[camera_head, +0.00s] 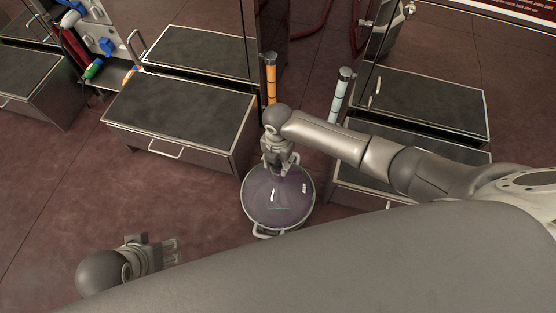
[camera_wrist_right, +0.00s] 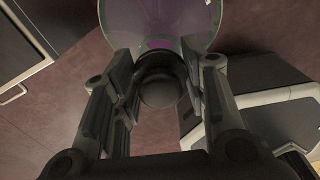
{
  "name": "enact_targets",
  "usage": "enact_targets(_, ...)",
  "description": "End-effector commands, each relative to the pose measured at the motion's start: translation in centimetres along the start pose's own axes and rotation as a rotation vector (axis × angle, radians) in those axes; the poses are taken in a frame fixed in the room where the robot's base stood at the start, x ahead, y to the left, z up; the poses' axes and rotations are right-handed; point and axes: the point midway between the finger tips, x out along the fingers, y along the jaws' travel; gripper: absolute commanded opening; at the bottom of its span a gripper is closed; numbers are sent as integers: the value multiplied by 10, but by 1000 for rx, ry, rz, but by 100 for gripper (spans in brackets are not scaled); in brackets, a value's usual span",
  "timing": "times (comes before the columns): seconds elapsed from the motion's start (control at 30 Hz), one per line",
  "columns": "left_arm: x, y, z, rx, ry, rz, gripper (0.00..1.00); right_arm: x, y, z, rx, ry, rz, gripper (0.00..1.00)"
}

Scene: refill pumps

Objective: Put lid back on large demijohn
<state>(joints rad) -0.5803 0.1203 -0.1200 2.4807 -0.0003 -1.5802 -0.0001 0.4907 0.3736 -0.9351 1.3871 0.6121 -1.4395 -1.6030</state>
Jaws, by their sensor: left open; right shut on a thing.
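The large demijohn (camera_head: 262,205) is a round, clear vessel with purple contents. It stands on the floor in the middle of the head view, and part of it shows at the top of the right wrist view (camera_wrist_right: 185,20). My right gripper (camera_head: 279,172) is over its top, pointing down. It is shut on the lid (camera_wrist_right: 160,88), a dark round piece between the fingers. The lid lines up with the demijohn's top, but I cannot tell whether it touches the neck. My left gripper (camera_head: 174,250) is open and empty, low over the floor at the lower left.
Dark-topped cabinets with drawers stand behind the demijohn, one at left (camera_head: 185,110) and one at right (camera_head: 430,105). An orange post (camera_head: 270,80) and a pale post (camera_head: 341,95) stand between them. The floor at left is clear.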

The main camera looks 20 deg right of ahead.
Motion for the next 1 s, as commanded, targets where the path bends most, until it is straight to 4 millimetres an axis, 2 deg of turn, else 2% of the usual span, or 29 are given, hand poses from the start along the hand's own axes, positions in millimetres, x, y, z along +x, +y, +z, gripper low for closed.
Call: enact_targets(1.0,-6,0,-2,0,0,0,55,0,0,1,0,0,0,28)
